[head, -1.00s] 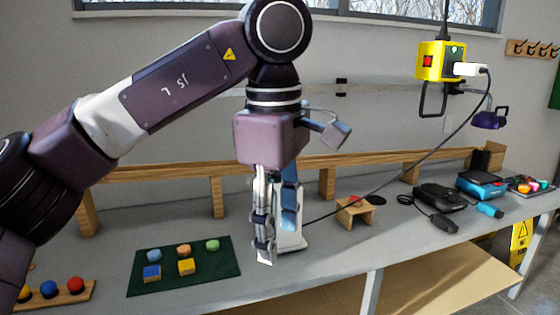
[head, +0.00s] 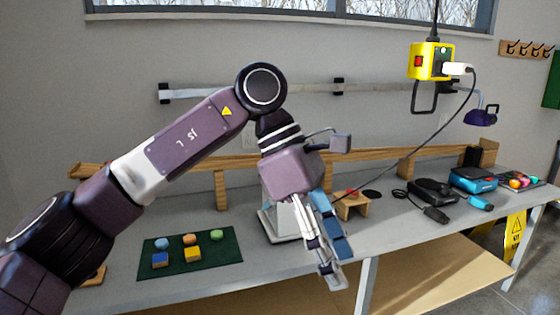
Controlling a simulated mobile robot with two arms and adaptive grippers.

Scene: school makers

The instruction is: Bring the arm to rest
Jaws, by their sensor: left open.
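My left arm comes in from the left and bends down at the elbow. My left gripper (head: 333,268) points down near the front edge of the grey workbench (head: 205,272), to the right of the green mat. Its fingers are apart and nothing shows between them. A white and blue device (head: 277,222) stands on the bench behind the gripper and is partly hidden by it. My right gripper is not in view.
A green mat (head: 160,273) holds several coloured blocks. A small wooden stand (head: 352,207), a black device (head: 432,190) and a blue box (head: 473,180) stand to the right. A yellow power box (head: 431,62) hangs above, its cable crossing down to the bench. A wooden rail runs behind.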

